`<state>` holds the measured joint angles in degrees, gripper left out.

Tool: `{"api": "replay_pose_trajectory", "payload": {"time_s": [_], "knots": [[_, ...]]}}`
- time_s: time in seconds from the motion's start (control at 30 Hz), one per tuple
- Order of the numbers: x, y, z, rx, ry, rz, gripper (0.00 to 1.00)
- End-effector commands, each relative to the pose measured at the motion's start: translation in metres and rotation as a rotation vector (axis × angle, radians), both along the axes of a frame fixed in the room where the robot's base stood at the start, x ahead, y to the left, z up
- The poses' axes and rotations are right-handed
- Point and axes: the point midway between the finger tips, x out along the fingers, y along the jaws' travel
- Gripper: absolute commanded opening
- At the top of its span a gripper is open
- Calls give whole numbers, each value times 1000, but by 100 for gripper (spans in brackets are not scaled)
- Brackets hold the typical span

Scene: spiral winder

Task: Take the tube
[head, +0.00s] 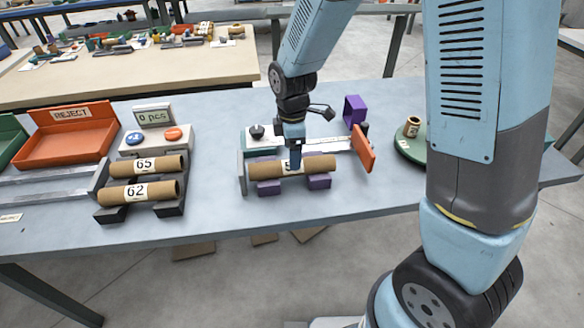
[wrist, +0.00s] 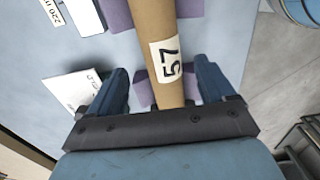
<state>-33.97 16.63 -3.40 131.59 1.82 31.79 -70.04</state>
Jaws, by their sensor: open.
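A brown cardboard tube (head: 318,166) lies on purple supports (head: 269,187) near the middle of the table. Its white label reads 57 in the wrist view (wrist: 165,62). My gripper (head: 293,165) points down at the tube in the head view and covers part of its label. In the wrist view my gripper (wrist: 165,80) is open, with one blue finger on each side of the tube. A gap shows between the tube and each finger. Two more tubes, labelled 65 (head: 165,165) and 62 (head: 165,190), lie on dark supports at the left.
An orange REJECT tray (head: 70,150) and a counter box with buttons (head: 157,138) stand at the left. An upright orange plate (head: 364,150), a purple square frame (head: 354,109) and a green round plate (head: 405,150) are to the right. Bare table lies between the two sets of supports.

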Motion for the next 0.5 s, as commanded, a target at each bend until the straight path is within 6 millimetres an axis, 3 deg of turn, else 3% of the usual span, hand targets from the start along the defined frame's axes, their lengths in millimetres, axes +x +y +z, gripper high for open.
{"api": "replay_pose_trajectory", "payload": {"time_s": [0.5], "knots": [[-2,1,-50,-1,1,0,83]]}}
